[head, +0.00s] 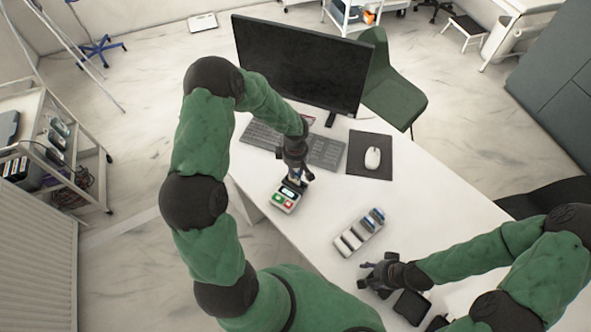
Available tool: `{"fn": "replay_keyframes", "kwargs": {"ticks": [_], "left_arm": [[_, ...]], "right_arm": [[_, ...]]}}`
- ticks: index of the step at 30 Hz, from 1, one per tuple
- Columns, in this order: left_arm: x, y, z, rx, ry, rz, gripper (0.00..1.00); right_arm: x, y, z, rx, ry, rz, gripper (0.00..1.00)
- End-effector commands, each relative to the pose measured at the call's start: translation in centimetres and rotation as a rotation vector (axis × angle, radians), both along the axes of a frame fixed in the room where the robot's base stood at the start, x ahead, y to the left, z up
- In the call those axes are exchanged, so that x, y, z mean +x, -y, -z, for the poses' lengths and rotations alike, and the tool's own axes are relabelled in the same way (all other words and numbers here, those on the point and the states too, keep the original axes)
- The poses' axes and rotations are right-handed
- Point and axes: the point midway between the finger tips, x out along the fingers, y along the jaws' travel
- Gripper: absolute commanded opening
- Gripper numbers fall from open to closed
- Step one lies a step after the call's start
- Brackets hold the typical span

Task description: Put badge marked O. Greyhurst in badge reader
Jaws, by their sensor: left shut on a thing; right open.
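The badge reader (284,203), a small white device with a green and a red button, stands on the desk left of centre. My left gripper (297,178) points down at the reader's far end, shut on a small badge whose visible part is a bluish-white sliver. The fingers hide most of this badge, and its name cannot be read. I cannot tell whether it touches the reader or is in its slot. A pale holder (345,246) with several badge-like cards lies to the right. My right gripper (368,275) is open and empty near the desk's front edge.
A monitor (300,65) and keyboard (326,153) stand behind the reader. A mouse (372,158) rests on a dark mat (361,171). Dark items (412,307) lie by my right wrist. The desk (440,210) is clear at right. A trolley (85,150) stands left.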

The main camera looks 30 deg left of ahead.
Motion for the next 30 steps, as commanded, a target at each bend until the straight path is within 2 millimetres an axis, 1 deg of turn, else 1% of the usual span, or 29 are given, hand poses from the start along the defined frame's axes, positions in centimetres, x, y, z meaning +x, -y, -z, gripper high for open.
{"fn": "replay_keyframes", "kwargs": {"ticks": [8, 14, 30], "left_arm": [[0.0, 0.0, 0.0, 0.000, 0.000, 0.001, 0.06], [0.0, 0.0, 0.1, 0.000, 0.001, 0.001, 0.06], [0.0, 0.0, 0.9, 0.000, 0.001, 0.001, 0.06]], "right_arm": [[-0.5, -0.1, 0.2, 0.003, -0.015, -0.002, 0.48], [-0.4, -0.1, 0.3, 0.002, -0.012, -0.001, 0.48], [-0.3, -0.1, 1.4, 0.002, -0.008, -0.001, 0.48]]}}
